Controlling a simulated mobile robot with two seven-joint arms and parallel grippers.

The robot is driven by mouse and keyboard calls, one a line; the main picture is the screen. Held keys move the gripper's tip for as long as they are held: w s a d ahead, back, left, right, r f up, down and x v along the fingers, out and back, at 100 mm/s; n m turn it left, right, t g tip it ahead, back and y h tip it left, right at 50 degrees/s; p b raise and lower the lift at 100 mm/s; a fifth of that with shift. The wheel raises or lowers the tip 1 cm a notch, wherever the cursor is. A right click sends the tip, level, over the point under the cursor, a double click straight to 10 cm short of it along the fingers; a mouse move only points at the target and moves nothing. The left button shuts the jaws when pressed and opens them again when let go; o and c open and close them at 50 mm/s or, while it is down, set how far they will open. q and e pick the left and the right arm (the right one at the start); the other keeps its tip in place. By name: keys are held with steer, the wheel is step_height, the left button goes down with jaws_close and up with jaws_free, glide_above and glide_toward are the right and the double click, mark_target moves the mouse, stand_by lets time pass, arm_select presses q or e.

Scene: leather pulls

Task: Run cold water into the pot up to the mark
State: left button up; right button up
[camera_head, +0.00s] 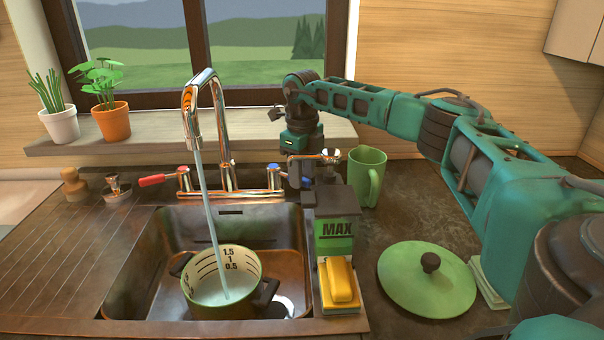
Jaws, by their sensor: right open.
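The green pot (222,285) with dark handles stands in the sink under the spout. Its inner scale shows 1.5, 1 and 0.5, all readable; I cannot clearly tell the water surface. A water stream (209,210) falls from the chrome tap (205,88) into the pot. A red lever (157,179) points left from the tap's left valve. A blue lever (304,182) at the right valve is partly hidden by my right gripper (301,178). That gripper is open, pointing down at this lever; I cannot tell whether they touch. My left gripper is out of view.
A MAX-labelled holder (337,228) with a yellow sponge (341,281) stands right of the sink (137,290). Behind it is a green jug (367,176). A green lid (426,279) lies on the right counter. Potted plants stand on the sill. The left drainboard is mostly clear.

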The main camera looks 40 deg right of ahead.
steer(key=shift+f, duration=0.2)
jaws_close()
stand_by(0.3)
stand_by(0.3)
